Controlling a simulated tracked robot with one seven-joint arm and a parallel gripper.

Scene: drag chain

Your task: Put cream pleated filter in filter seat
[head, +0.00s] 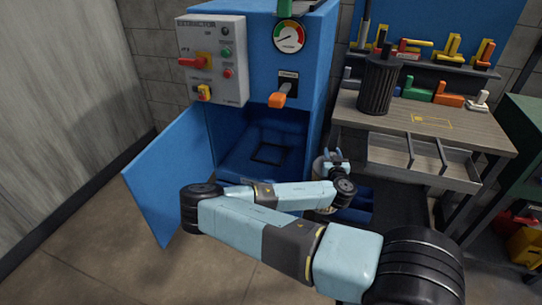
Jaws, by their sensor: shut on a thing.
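My gripper (334,155) is in front of the workbench, right of the open blue cabinet. It is shut on a pale, upright cylindrical thing, which I take to be the cream pleated filter (318,169). My wrist and forearm hide most of it, and its pleats cannot be made out. A dark square outline (269,153) lies on the floor inside the blue cabinet and looks like the filter seat. The filter is outside the cabinet, apart from this seat.
The cabinet door (168,172) stands open to the left. An orange-handled lever (279,98) juts out above the opening. A dark pleated cylinder (377,87) stands on the workbench (455,130), above an open drawer (425,163). A blue bin (357,207) is on the floor behind my arm.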

